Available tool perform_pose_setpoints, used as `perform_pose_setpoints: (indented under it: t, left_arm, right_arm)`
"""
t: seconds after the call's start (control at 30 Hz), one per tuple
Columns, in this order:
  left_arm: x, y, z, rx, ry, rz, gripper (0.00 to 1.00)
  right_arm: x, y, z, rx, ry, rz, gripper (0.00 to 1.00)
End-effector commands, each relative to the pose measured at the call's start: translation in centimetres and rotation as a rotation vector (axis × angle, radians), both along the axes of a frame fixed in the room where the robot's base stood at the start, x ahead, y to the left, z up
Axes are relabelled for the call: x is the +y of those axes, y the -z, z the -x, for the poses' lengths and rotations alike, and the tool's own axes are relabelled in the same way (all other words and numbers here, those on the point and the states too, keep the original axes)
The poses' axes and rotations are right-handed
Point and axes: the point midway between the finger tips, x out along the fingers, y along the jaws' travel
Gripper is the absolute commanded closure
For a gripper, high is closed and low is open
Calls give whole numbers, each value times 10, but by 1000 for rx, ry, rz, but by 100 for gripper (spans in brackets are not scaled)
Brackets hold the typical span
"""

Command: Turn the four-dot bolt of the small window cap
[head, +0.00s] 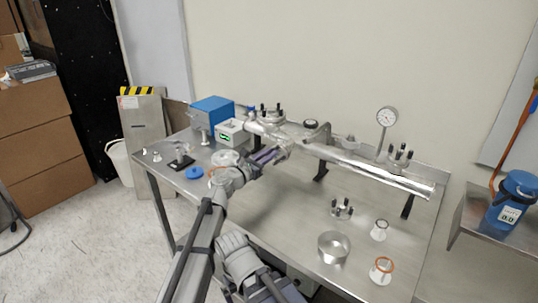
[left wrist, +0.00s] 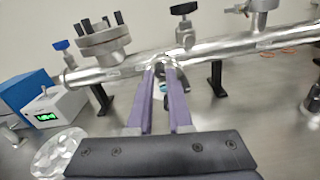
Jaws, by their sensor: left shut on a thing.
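My left gripper (head: 279,152) reaches in from the left to the front side of the steel tube (head: 350,168). In the left wrist view its purple fingers (left wrist: 161,66) are closed in on a small fitting on the tube's near side. The small window cap seems to be there, and its small round metal part (left wrist: 157,75) shows partly between the fingers. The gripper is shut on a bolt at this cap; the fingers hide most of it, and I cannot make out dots.
A flanged port with upright bolts (left wrist: 101,38) and a black-knobbed valve (left wrist: 184,28) stand close to the fingers. A blue box (head: 211,112) and white gauge box (head: 232,132) are at left.

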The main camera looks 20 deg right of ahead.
Motion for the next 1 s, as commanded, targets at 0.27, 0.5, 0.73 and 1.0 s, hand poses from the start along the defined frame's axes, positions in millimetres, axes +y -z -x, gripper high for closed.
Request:
perform_pose_setpoints:
  t: [0.27, 0.5, 0.73, 1.0]
  left_arm:
    - [0, 0, 0, -2, 0, -1, 100]
    - [0, 0, 0, -50, 0, -39, 100]
    - [0, 0, 0, -181, 0, -142, 100]
    - [1, 0, 0, -383, -1, -299, 100]
  right_arm:
    - [0, 0, 0, 0, 0, 0, 0]
    - [0, 0, 0, 0, 0, 0, 0]
    - [0, 0, 0, 0, 0, 0, 0]
    - [0, 0, 0, 0, 0, 0, 0]
